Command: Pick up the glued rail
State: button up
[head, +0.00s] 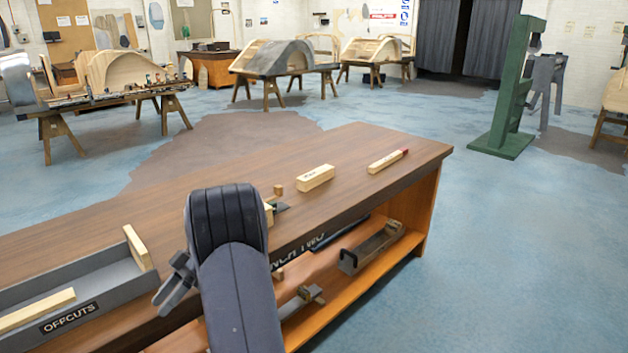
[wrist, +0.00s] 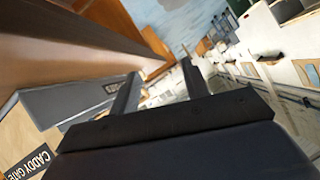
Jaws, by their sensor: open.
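On the wooden bench (head: 140,210), a thin pale wood strip (head: 385,162) with a red end lies near the far right corner. A thicker pale wood block (head: 315,178) with small dark lettering lies to its left. I cannot tell which piece is the glued rail. Another pale piece (head: 268,212) is mostly hidden behind my arm. My gripper (head: 172,284) is left of my arm link, near the bench's front edge and beside the offcuts tray. Its two fingers stand apart and empty in the wrist view (wrist: 158,78).
A grey tray marked OFFCUTS (head: 100,274) holds pale strips at the bench's left. The shelf below carries a grey holder (head: 370,248) and other tools. A green stand (head: 508,90) is at the right. A CADDY GATE label (wrist: 30,163) shows in the wrist view.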

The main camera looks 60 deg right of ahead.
aim_at(309, 181)
jog(key=l, duration=0.55)
jog(key=k+l, duration=0.15)
jog(key=l, duration=0.9)
jog(key=k+l, duration=0.15)
jog(key=l, duration=0.4)
jog(key=l+u, duration=0.1)
jog(key=l, duration=0.45)
jog(key=k+l, duration=0.15)
jog(key=l, duration=0.35)
jog(key=k+l, duration=0.1)
jog(key=l, duration=0.45)
jog(key=i+l, duration=0.15)
jog(key=l, duration=0.15)
jog(key=i+l, duration=0.3)
jog(key=l, duration=0.25)
jog(key=i+u, duration=0.05)
